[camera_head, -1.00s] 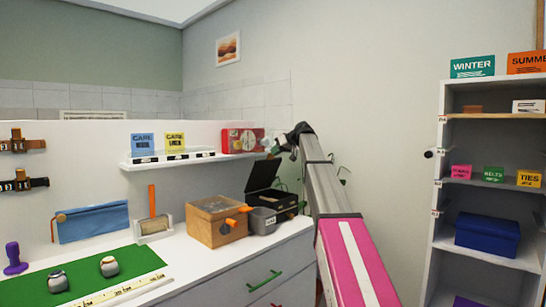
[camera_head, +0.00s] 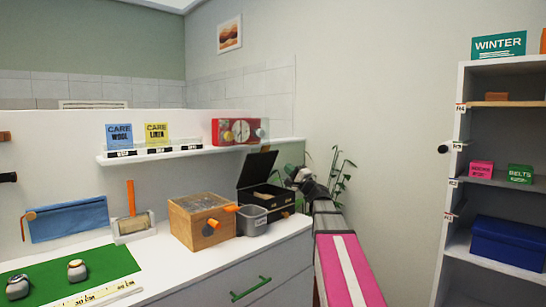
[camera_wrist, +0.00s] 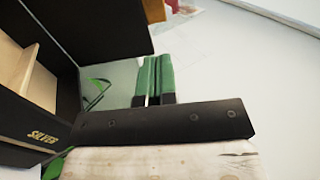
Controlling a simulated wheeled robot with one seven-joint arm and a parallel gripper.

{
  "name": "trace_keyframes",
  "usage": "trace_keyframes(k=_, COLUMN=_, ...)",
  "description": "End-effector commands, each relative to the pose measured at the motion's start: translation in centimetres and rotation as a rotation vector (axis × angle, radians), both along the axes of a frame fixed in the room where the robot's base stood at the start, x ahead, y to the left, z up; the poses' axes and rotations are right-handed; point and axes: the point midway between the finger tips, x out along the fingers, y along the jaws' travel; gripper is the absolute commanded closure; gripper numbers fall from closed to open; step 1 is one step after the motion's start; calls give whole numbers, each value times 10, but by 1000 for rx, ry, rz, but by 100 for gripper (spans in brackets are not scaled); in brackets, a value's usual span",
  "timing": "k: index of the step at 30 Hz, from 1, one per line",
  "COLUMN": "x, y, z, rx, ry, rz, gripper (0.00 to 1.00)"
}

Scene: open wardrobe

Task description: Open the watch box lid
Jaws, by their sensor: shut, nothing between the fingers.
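A black box (camera_head: 283,202) stands on the white counter with its dark lid (camera_head: 257,170) raised, showing light compartments inside. In the wrist view the box (camera_wrist: 22,120), lettered SILVER, is at the left with its raised lid (camera_wrist: 105,28). A wooden box (camera_head: 200,221) with an orange handle and a closed, windowed lid stands left of it. I cannot tell for sure which is the watch box. My gripper (camera_head: 295,172) is just right of the black box. Its green fingers (camera_wrist: 153,78) are shut and empty, apart from the lid in the wrist view.
A grey cup (camera_head: 252,220) stands close in front of the black box. A plant (camera_head: 341,175) is behind my arm. A shelving unit (camera_head: 455,180) is at the right.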

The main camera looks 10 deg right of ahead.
Motion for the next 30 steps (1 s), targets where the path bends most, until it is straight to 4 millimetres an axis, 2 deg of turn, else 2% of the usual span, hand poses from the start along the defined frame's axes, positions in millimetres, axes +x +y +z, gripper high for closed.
trace_keyframes(k=21, x=88, y=57, z=55, rx=-4, ry=-3, rz=2, gripper=100)
trace_keyframes(k=30, x=102, y=68, z=64, rx=-4, ry=-1, rz=1, gripper=100)
